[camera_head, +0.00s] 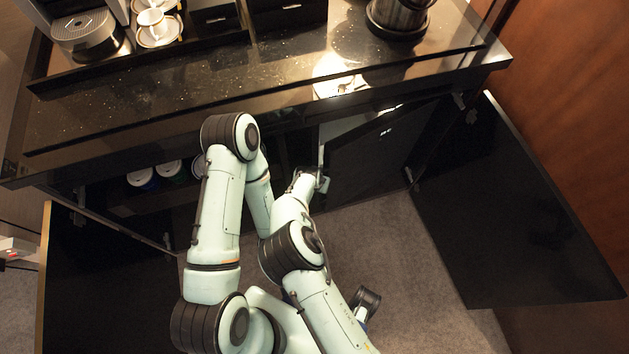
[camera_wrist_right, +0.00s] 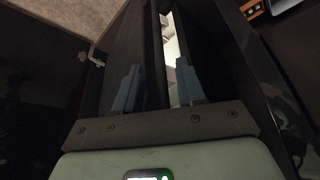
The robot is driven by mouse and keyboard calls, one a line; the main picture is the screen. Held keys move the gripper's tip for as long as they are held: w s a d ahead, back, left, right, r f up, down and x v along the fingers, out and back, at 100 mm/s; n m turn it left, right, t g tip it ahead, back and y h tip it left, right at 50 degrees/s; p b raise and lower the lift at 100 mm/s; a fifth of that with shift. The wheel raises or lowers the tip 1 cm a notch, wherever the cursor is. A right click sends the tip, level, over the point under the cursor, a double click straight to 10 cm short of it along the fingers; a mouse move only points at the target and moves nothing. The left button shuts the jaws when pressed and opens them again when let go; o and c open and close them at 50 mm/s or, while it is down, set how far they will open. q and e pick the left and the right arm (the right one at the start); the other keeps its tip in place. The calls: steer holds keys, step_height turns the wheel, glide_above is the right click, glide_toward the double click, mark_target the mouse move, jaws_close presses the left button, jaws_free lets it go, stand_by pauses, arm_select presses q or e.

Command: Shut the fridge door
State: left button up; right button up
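The fridge door (camera_head: 372,152) is a dark panel under the counter, standing ajar. The fridge's pale, lit inside (camera_head: 336,130) shows in a gap at its left edge. In the right wrist view the door (camera_wrist_right: 128,48) has its edge upright ahead, with the bright gap (camera_wrist_right: 171,55) right of it. My right gripper (camera_head: 322,182) is at the door's free edge. In the wrist view its blue fingers (camera_wrist_right: 157,88) are apart, with the door edge and gap between them; I cannot tell whether they touch the door. My left gripper cannot be made out.
An open cabinet door (camera_head: 500,210) stands at the right and another (camera_head: 95,275) at the left. The counter (camera_head: 200,95) overhangs the fridge and carries cups (camera_head: 157,27) and a dark bucket (camera_head: 398,18).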

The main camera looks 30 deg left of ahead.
steer(key=a+p+v, duration=0.1)
steer(key=p+v, duration=0.1)
steer(key=v, duration=1.1)
steer(key=shift+d, duration=0.45)
